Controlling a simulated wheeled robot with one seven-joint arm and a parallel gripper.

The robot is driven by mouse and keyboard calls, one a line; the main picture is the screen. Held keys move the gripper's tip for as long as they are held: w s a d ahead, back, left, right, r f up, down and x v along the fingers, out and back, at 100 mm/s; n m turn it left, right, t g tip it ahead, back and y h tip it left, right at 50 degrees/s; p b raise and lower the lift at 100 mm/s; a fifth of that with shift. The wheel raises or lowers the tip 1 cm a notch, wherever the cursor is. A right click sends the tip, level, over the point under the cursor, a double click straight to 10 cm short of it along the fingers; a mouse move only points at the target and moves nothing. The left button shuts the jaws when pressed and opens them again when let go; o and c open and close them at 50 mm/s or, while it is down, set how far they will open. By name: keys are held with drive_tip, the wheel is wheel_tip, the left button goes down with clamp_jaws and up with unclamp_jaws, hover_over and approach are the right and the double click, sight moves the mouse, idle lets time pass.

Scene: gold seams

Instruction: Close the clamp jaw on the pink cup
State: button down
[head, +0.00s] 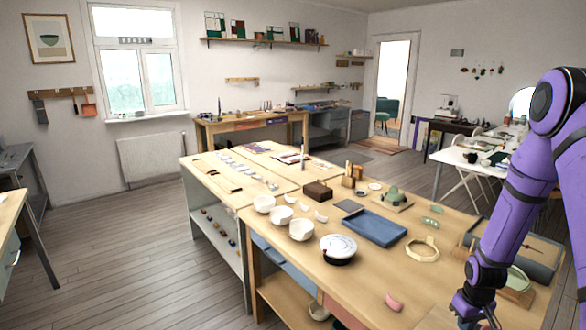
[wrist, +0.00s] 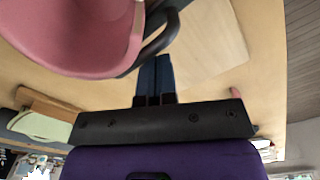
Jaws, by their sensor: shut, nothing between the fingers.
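The pink cup (wrist: 75,40) is large and close at the upper left of the wrist view, cut off by the frame edge. A dark curved bar (wrist: 160,42), perhaps the clamp jaw, runs along the cup's right side; I cannot tell whether it touches the cup. My gripper (wrist: 154,62) is shut and empty. Its fingertips are beside the cup's lower right and close to the dark bar; contact is unclear. In the head view, my gripper (head: 488,321) is at the bottom right, and I cannot make out the cup or clamp.
A small pink piece (head: 393,301) lies on the wooden bench (head: 345,285). A blue tray (head: 374,228), white bowls (head: 301,230), a round white-topped item (head: 338,248) and a pale ring (head: 422,250) stand farther back. A green piece (wrist: 40,126) shows at the wrist view's left.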

drive_tip(key=shift+w+a, duration=0.3)
drive_tip(key=shift+w, duration=0.15)
wheel_tip(320, 180, up, 9)
idle(1.6)
drive_tip(key=s+a+r+t, duration=0.1)
drive_tip(key=s+a+r, duration=0.1)
drive_tip(key=r, duration=0.5)
drive_tip(key=s+a+r, duration=0.2)
drive_tip(key=a+r, duration=0.1)
drive_tip(key=r, duration=0.5)
drive_tip(key=s+a+r+t, duration=0.1)
drive_tip(key=s+a+r, duration=0.1)
drive_tip(key=r, duration=0.5)
drive_tip(key=s+a+r+t, duration=0.1)
drive_tip(key=s+a+r, duration=0.3)
drive_tip(key=s, duration=0.5)
drive_tip(key=s+a+r+m+t, duration=0.1)
drive_tip(key=s+a+r+t, duration=0.1)
drive_tip(key=s+r, duration=0.7)
drive_tip(key=shift+s+a+m, duration=0.2)
drive_tip(key=shift+a+m, duration=0.1)
drive_tip(key=shift+a, duration=0.6)
